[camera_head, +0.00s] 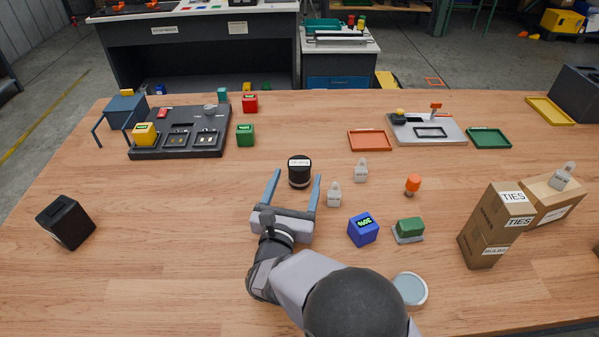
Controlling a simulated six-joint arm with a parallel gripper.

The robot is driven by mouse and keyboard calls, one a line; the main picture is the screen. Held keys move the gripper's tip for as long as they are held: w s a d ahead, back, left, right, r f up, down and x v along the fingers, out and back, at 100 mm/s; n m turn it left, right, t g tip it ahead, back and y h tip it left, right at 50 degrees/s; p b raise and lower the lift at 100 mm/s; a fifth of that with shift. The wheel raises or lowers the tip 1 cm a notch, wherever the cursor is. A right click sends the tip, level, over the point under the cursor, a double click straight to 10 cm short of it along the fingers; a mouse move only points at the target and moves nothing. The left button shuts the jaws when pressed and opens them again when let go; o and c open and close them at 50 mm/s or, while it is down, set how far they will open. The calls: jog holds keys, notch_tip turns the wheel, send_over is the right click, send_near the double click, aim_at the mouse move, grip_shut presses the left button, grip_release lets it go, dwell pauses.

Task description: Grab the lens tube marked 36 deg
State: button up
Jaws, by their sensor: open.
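A black lens tube (299,178) stands upright near the middle of the wooden table, with a white label on its top end. The label's print is too small to read for sure. My gripper (297,174) is open, its two blue-grey fingers reaching away from me. In this view the tube appears between the fingertips, with a gap showing on each side. I cannot tell the height of the fingers over the table. No other lens tube is clearly seen.
Two grey tagged weights (334,196) stand just right of the right finger. A blue cube (363,230), a green block (409,229) and cardboard boxes (496,225) lie further right. A dark tray station (180,140) is at back left. The table left of my gripper is mostly clear.

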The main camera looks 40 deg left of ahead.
aim_at(300, 162)
jog(key=shift+p+x, duration=0.3)
jog(key=shift+x, duration=0.55)
jog(key=shift+a+f+p+x, duration=0.15)
jog(key=shift+p+x, duration=0.3)
jog(key=shift+x, duration=0.95)
jog(key=shift+a+f+p+x, duration=0.15)
jog(key=shift+p+x, duration=0.3)
jog(key=shift+x, duration=0.95)
jog(key=shift+s+r, duration=0.1)
jog(key=shift+s, duration=0.05)
jog(key=c, duration=1.3)
